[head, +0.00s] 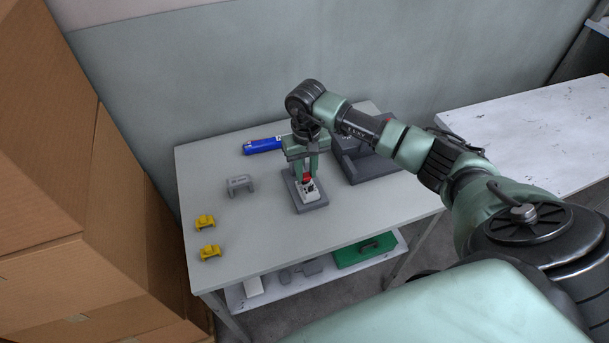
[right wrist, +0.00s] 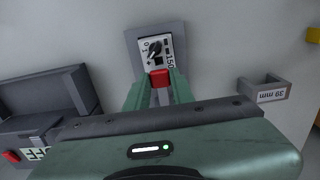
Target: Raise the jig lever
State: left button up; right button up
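The jig (head: 311,196) stands on the table, a grey base plate with a white panel marked 0, 1 and 150. The panel with its black knob shows in the right wrist view (right wrist: 154,52). The jig lever has a red grip (right wrist: 160,78), which also shows just below the fingers in the head view (head: 307,179). My right gripper (head: 307,172) points down over the jig. In the right wrist view its green fingers (right wrist: 160,84) flank the red grip closely on both sides, with no visible gap. Its palm hides the lower part. My left gripper is out of view.
A grey bracket marked 39 mm (head: 240,184), two yellow parts (head: 207,221) and a blue item (head: 263,145) lie left and behind. Cardboard boxes (head: 120,215) crowd the left side. The front of the table is clear.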

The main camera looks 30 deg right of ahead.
jog(key=shift+r, duration=0.1)
jog(key=shift+w+r, duration=0.2)
jog(key=shift+r, duration=0.25)
dwell(0.4)
